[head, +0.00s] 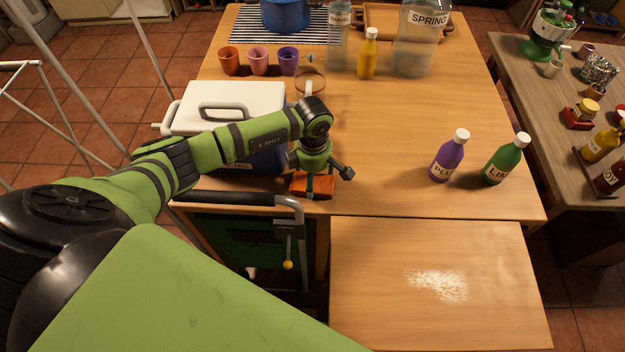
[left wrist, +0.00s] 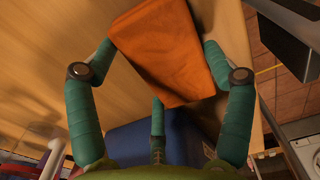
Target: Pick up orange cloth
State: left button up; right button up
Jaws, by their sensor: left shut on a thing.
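The orange cloth (head: 318,189) is a small folded piece near the front edge of the wooden table (head: 420,110), right of the white-lidded cool box. My left gripper (head: 313,182) points down over it and is shut on it. In the left wrist view the cloth (left wrist: 168,48) lies between the teal fingers of the left gripper (left wrist: 160,65), with a finger on either side and a third below. Whether the cloth still touches the table is hard to tell. My right gripper is not in view.
The cool box (head: 225,105) with its blue body stands close left of the gripper. A purple bottle (head: 449,158) and a green bottle (head: 503,160) stand to the right. A lower board (head: 380,300) with white powder (head: 438,285) lies in front. The table's middle is clear.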

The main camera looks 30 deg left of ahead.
pick_arm(q)
notch_tip(320, 180, up, 18)
jog(key=b, duration=0.3)
jog(key=shift+b, duration=0.35)
jog(key=shift+c, duration=0.6)
jog(key=shift+f, duration=0.1)
